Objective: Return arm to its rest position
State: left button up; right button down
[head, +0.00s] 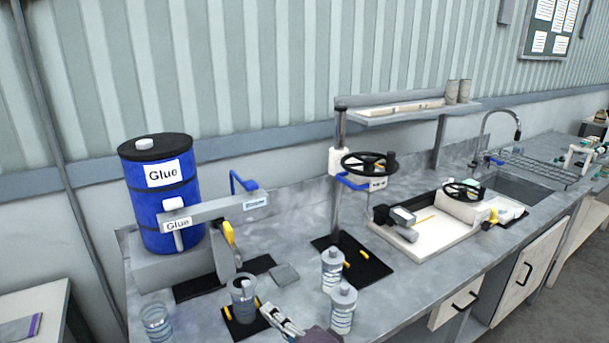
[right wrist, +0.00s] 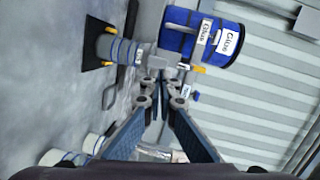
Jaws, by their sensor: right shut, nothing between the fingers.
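My right gripper (head: 270,310) comes in from the bottom edge of the head view, low over the bench front. Its fingers are together with nothing between them. In the right wrist view the same gripper (right wrist: 163,78) points toward the bench's glue end. A grey cup (head: 243,302) stands on a small black mat just left of the fingertips; it also shows in the right wrist view (right wrist: 122,50). I cannot tell whether the fingertips touch it. My left gripper is not in view.
A blue glue drum (head: 165,205) stands behind at left. Two capped bottles (head: 333,272) (head: 343,310) stand close right of the gripper, and a clear jar (head: 157,322) at left. A press with a black handwheel (head: 369,163) and a white tray (head: 425,250) are farther right.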

jog(key=s+d+f+n+g+h, duration=0.5)
jog(key=s+d+f+n+h, duration=0.1)
jog(key=s+d+f, duration=0.85)
jog(key=s+d+f+n+g+h, duration=0.2)
jog(key=s+d, duration=0.5)
jog(key=s+d+f+n+g+h, duration=0.1)
jog(key=s+d+f+g+h, duration=0.15)
jog(key=s+d, duration=0.45)
notch_tip(320, 180, down, 28)
jog(key=s+b, duration=0.1)
jog(key=s, duration=0.1)
jog(key=s+d+f+g, duration=0.1)
jog(key=s+f, duration=0.7)
jog(key=s+d+f+n+g+b, duration=0.1)
jog(key=s+d+f, duration=0.1)
jog(key=s+f, duration=0.6)
jog(key=shift+s+d+f+h, duration=0.25)
jog(key=shift+s+f+h, duration=0.15)
jog(key=shift+s, duration=0.25)
